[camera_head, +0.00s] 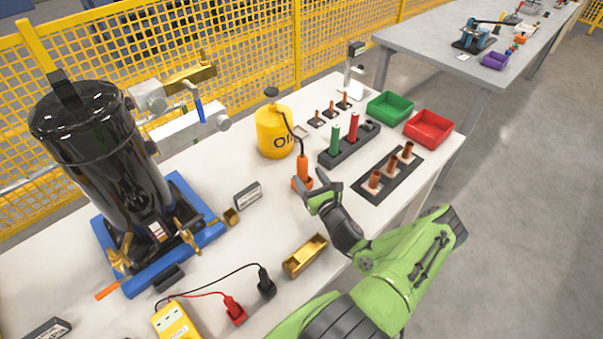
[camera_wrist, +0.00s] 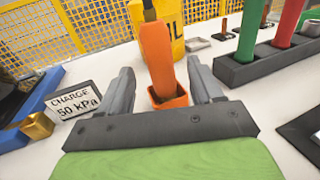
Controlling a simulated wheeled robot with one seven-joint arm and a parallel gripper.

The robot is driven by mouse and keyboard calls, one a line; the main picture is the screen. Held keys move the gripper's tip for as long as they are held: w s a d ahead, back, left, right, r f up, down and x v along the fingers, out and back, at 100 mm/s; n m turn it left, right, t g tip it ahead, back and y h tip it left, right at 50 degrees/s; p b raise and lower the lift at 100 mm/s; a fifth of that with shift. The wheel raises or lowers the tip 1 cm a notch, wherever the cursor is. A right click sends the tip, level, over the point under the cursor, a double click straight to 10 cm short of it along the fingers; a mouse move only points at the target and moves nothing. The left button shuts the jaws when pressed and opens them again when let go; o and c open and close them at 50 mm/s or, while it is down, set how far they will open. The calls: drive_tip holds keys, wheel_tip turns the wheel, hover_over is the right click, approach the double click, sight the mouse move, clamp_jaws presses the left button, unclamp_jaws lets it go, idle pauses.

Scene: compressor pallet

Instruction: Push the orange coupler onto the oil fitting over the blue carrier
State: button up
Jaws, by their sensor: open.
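The orange coupler (camera_head: 302,168) stands upright in a small orange holder (camera_head: 302,184) on the table, in front of the yellow oil can (camera_head: 273,132). A dark hose runs from the can to its top. In the wrist view the coupler (camera_wrist: 157,60) rises between the two fingers of my gripper (camera_wrist: 160,85), which is open, with a gap on both sides. The blue carrier (camera_head: 205,237) is at the left under a black compressor tank (camera_head: 105,150). Brass fittings (camera_head: 185,235) show at its front side; I cannot tell which is the oil fitting.
A "CHARGE 50 kPa" sign (camera_wrist: 75,100) stands left of the coupler. A dark rack with green and red handles (camera_head: 350,145) is to the right. A brass tray (camera_head: 305,256) and yellow meter (camera_head: 176,322) lie nearer. The table between the coupler and the carrier is mostly clear.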

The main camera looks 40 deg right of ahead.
sight(300, 164)
drive_tip(key=b+x, duration=0.1)
drive_tip(key=x, duration=0.6)
drive_tip(key=shift+w+f, duration=0.1)
drive_tip(key=shift+f, duration=0.1)
drive_tip(key=shift+r, duration=0.1)
drive_tip(key=c, duration=1.2)
